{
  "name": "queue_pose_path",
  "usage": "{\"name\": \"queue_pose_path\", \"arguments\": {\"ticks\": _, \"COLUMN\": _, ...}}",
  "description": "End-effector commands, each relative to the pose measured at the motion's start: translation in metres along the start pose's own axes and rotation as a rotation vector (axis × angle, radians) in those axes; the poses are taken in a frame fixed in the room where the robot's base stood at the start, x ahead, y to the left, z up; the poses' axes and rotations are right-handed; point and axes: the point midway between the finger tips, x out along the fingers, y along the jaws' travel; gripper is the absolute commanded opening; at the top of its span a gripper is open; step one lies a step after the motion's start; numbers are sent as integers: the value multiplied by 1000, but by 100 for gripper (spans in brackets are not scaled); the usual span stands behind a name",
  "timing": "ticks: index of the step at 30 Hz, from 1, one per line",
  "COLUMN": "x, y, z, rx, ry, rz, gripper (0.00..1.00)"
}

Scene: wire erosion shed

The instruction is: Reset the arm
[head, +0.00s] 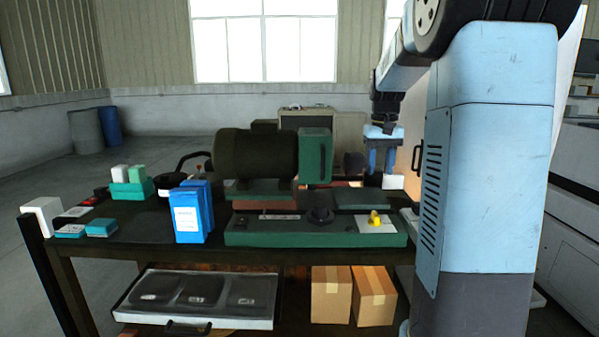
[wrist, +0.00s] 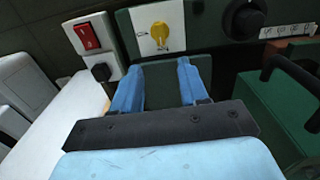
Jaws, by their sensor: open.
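My gripper (head: 382,158) is at the right end of the workbench in the head view, behind the green machine base, with its blue fingers pointing down. In the wrist view my gripper (wrist: 158,75) shows two blue fingers spread apart with nothing between them. The fingers point toward a panel with a yellow knob (wrist: 159,33) on a white plate. The yellow knob also shows on the machine's front in the head view (head: 375,218). My arm reaches in from the right.
The green machine (head: 260,238) with a dark motor (head: 254,154) fills the bench's middle. Blue boxes (head: 188,220) stand left of it. A red switch (wrist: 87,36) is beside the knob in the wrist view. A drawer (head: 130,312) and cardboard boxes (head: 331,296) sit below.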

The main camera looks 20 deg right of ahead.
Motion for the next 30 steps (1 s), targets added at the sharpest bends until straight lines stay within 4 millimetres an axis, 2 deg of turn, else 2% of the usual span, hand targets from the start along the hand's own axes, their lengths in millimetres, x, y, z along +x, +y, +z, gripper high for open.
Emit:
{"name": "queue_pose_path", "arguments": {"ticks": 4, "x": -4, "y": -5, "z": 7, "rx": -7, "ry": 13, "rz": -2, "gripper": 44}}
{"name": "queue_pose_path", "arguments": {"ticks": 8, "x": -12, "y": -19, "z": 30, "rx": -27, "ry": 49, "rz": -7, "gripper": 44}}
{"name": "queue_pose_path", "arguments": {"ticks": 12, "x": -23, "y": -39, "z": 65, "rx": -57, "ry": 108, "rz": -14, "gripper": 44}}
{"name": "queue_pose_path", "arguments": {"ticks": 19, "x": -29, "y": -68, "z": 127, "rx": -111, "ry": 204, "rz": -27, "gripper": 44}}
{"name": "queue_pose_path", "arguments": {"ticks": 30, "x": -16, "y": -100, "z": 225, "rx": -194, "ry": 358, "rz": -47, "gripper": 44}}
